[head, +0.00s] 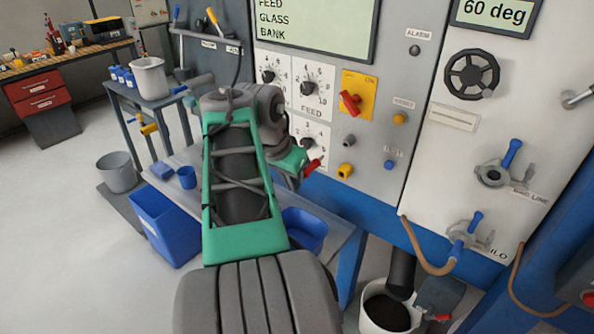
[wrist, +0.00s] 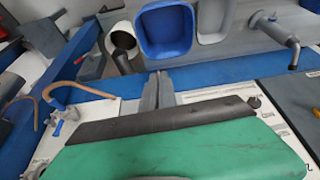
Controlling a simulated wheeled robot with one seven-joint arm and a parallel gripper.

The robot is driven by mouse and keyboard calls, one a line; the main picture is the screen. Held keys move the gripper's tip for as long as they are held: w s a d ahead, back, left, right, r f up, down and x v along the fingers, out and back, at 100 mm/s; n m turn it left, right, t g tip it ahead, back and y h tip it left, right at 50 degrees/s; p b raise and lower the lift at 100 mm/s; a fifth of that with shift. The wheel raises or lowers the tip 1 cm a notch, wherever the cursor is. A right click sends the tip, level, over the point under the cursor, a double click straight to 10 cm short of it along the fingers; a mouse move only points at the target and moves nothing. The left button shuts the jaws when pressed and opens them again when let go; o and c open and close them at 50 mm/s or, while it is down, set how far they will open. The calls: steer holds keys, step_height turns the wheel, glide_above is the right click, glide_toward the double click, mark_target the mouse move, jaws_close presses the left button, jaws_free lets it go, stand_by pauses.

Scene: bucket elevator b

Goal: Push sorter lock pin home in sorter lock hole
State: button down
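My gripper (wrist: 159,78) shows in the wrist view as two grey fingers side by side beyond the dark bar and green housing. The fingers look closed together, and I see nothing between them. In the head view my green arm reaches toward the control panel, and the fingers are hidden behind it. A red handle-like part (head: 313,167) shows just right of the arm's end, in front of the panel; I cannot tell whether it is the sorter lock pin. I cannot make out a sorter lock pin or sorter lock hole for certain in either view.
The control panel (head: 330,125) has dials, a red switch (head: 350,102) and coloured buttons. Blue-handled valves (head: 493,174) and a handwheel (head: 471,74) are at right. A bucket (head: 389,313) stands below a dark spout. Blue bins (head: 164,226) and a bench are at left.

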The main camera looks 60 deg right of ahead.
mark_target(312, 168)
steer(key=shift+s+d+r+m, duration=0.15)
steer(key=shift+s+m, duration=0.05)
steer(key=shift+s, duration=0.15)
steer(key=shift+s+d+r+m, duration=0.1)
steer(key=shift+s+m, duration=0.1)
steer(key=shift+s, duration=0.15)
steer(key=shift+s+d, duration=0.2)
steer(key=shift+d, duration=1.15)
steer(key=shift+s+d, duration=0.2)
steer(key=shift+d, duration=1.15)
steer(key=shift+s+d, duration=0.2)
steer(key=shift+d, duration=0.95)
steer(key=shift+s+d, duration=0.15)
steer(key=shift+d, duration=1)
steer(key=c, duration=1.9)
jaws_free()
steer(key=o, duration=0.3)
